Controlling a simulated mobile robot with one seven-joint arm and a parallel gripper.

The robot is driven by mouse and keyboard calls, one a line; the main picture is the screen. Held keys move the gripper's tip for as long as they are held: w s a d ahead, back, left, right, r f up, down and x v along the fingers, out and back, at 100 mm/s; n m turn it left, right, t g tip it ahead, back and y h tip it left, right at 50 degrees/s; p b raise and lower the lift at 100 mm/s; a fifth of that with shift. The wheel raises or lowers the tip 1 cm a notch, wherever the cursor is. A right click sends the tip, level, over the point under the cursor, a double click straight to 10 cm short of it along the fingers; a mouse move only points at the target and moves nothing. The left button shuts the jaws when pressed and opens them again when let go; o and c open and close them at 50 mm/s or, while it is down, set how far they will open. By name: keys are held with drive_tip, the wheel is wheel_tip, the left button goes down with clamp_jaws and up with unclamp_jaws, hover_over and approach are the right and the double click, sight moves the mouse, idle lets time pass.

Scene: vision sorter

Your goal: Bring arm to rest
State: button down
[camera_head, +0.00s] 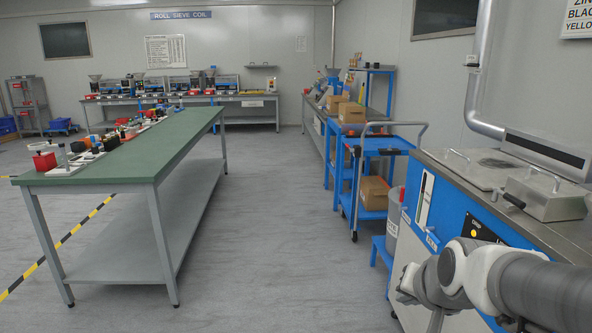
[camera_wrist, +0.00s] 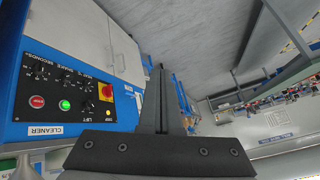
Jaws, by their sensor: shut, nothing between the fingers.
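My arm (camera_head: 480,275) reaches in from the lower right of the head view, beside the blue and grey machine. Its gripper end is not clear there. In the wrist view my gripper (camera_wrist: 160,72) is shut, with its dark fingers together and nothing between them. It is close to the machine's blue control panel (camera_wrist: 85,55), which has knobs, a green button and a red button. I see no contact between the fingers and the panel.
The cleaner machine (camera_head: 460,205) fills the right side. A blue trolley (camera_head: 385,143) with boxes stands beyond it. A long green-topped table (camera_head: 150,155) with many small items is at left. The grey floor (camera_head: 285,220) between them is clear.

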drive_tip(key=s+a+r+n+g, duration=0.1)
drive_tip(key=s+a+r+n, duration=0.15)
drive_tip(key=s, duration=0.35)
drive_tip(key=s+a+r+n+g, duration=0.1)
drive_tip(key=s+a+n, duration=0.15)
drive_tip(key=s, duration=0.45)
wheel_tip(320, 180, up, 23)
drive_tip(key=p, duration=2.4)
drive_tip(key=shift+s+n, duration=0.3)
drive_tip(key=shift+n, duration=0.1)
drive_tip(key=shift+d, duration=0.2)
